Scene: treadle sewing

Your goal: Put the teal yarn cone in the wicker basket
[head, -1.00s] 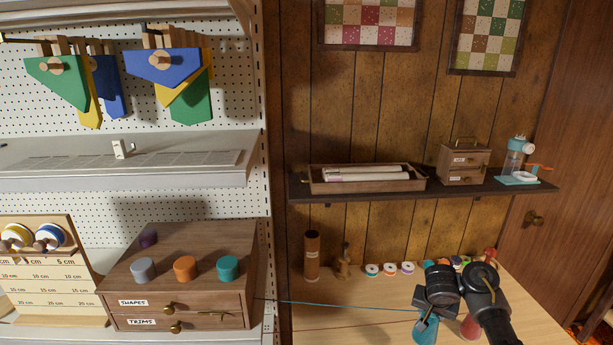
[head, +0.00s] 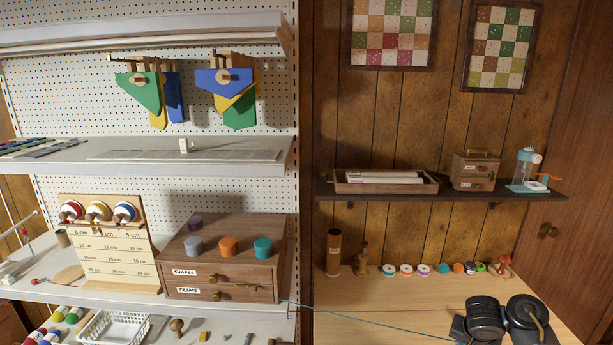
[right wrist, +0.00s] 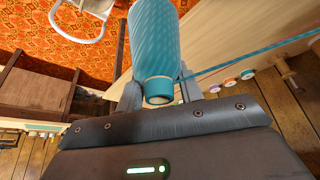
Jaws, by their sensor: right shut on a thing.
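The teal yarn cone (right wrist: 155,45) is held between the two fingers of my right gripper (right wrist: 160,92) in the right wrist view. Its narrow end is towards the palm, and a teal strand (right wrist: 250,55) runs off to the right. In the head view only my right wrist (head: 492,320) shows at the bottom right; the cone and fingertips are out of frame. The teal strand (head: 370,321) stretches from near the drawer cabinet to that wrist. No wicker basket can be made out in either view. My left gripper is not in view.
A wooden drawer cabinet (head: 222,279) with coloured spools on top stands on the left shelving. A white plastic basket (head: 115,328) sits lower left. A row of small spools (head: 423,269) lines the back of the wooden table (head: 395,297). An orange patterned floor covering (right wrist: 40,45) shows in the wrist view.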

